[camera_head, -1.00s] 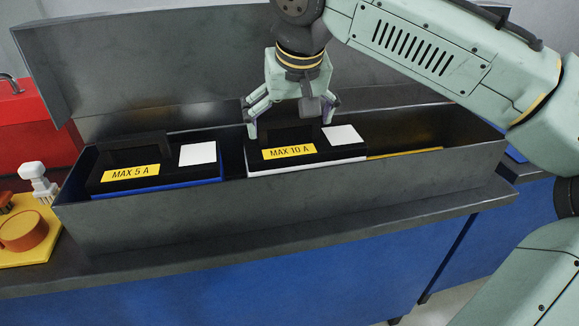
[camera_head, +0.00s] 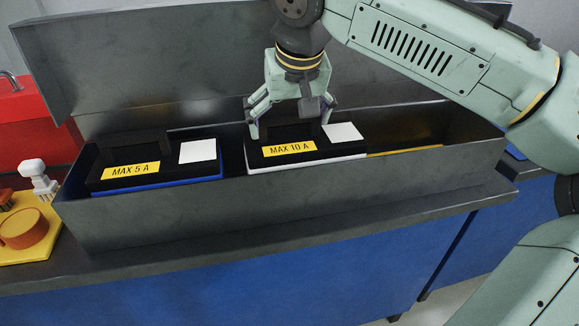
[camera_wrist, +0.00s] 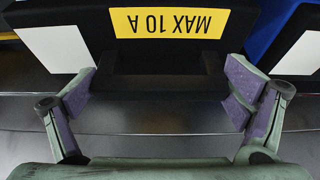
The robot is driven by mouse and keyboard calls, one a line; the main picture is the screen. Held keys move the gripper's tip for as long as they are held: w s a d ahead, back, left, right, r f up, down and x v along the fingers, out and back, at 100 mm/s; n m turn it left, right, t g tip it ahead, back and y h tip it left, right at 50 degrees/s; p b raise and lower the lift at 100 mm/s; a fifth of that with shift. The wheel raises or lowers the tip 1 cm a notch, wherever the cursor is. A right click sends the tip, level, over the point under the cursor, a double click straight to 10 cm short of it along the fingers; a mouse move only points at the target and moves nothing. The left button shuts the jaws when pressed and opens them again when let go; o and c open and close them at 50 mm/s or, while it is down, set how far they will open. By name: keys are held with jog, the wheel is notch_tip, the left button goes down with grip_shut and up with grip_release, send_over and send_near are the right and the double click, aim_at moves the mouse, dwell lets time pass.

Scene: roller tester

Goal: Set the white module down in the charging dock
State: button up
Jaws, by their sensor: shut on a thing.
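The white module (camera_head: 342,158) has a black top, a white lower edge, a white square patch and a yellow MAX 10 A label. It sits level in the long dark metal box (camera_head: 290,205). My gripper (camera_head: 291,120) is above its back part, shut on its black handle. In the wrist view, my gripper's purple-padded fingers (camera_wrist: 160,92) lie at either end of the handle, and the module's label (camera_wrist: 170,22) appears upside down. The module's underside is hidden. I cannot make out a charging dock for certain.
A similar blue-edged module (camera_head: 155,185), labelled MAX 5 A, sits at the left in the same box. A yellow strip (camera_head: 405,151) shows at the right inside it. The raised lid (camera_head: 150,60) stands behind. A red box (camera_head: 22,125) and yellow panel (camera_head: 30,245) are at far left.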

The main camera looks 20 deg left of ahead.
jog(key=shift+w+r, duration=0.1)
jog(key=c, duration=0.5)
jog(key=shift+r, duration=0.1)
notch_tip(320, 180, up, 18)
jog(key=s+d, duration=0.3)
jog(key=s, duration=0.2)
jog(key=s+d, duration=0.3)
jog(key=s, duration=0.2)
jog(key=s+d+b, duration=0.1)
jog(key=s+d, duration=0.3)
jog(key=s, duration=0.1)
dwell(0.4)
